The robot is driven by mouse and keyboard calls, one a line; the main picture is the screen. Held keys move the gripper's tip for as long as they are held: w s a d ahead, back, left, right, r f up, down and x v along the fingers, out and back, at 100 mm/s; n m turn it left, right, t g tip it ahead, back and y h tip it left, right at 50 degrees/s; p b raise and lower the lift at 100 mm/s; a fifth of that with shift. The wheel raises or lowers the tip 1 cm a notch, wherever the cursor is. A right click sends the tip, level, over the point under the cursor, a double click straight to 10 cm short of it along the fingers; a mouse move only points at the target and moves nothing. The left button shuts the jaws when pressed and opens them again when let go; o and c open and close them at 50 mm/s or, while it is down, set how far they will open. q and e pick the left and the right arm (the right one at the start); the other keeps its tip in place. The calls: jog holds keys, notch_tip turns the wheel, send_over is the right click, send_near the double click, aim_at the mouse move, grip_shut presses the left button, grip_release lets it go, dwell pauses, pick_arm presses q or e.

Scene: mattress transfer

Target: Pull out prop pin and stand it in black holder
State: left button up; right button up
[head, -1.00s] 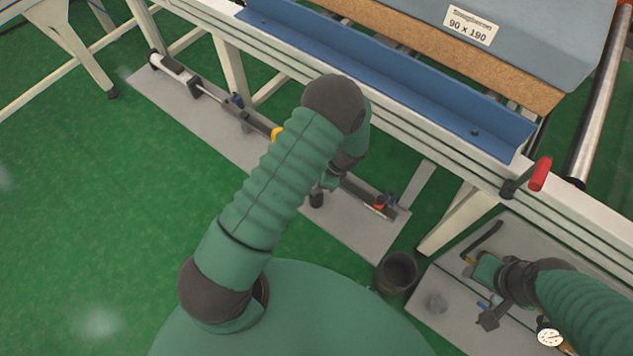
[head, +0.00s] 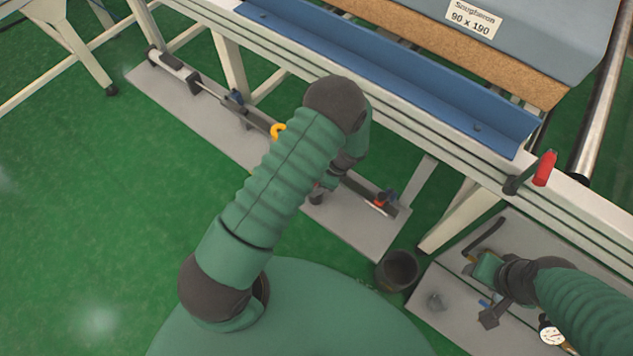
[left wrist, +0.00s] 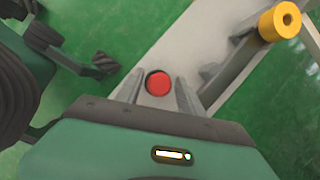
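In the left wrist view, a round red end (left wrist: 158,84), which may be the prop pin's head, sits between the grey fingers of my left gripper (left wrist: 158,92). A thin dark rim shows around it, and I cannot tell whether the fingers touch it. In the head view, my left gripper (head: 325,184) is low over the grey floor plate, mostly hidden behind my forearm. A black open cup (head: 397,270), probably the holder, stands to its lower right. My right gripper (head: 484,270) is at the lower right, its fingers unclear.
A white-framed table with a blue rail (head: 400,78) runs above the plate (head: 345,226). A red handle (head: 545,169) sticks out on the right. A yellow part (head: 278,131) is beside my left forearm; a yellow knob (left wrist: 280,22) shows in the wrist view. Green floor at left is clear.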

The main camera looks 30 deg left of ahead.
pick_arm(q)
jog(key=shift+o, duration=0.6)
jog(key=shift+d+r, duration=0.1)
jog(key=shift+r, duration=0.2)
jog(key=p+v, duration=0.5)
jog(key=v, duration=1.1)
jog(key=shift+w, duration=0.1)
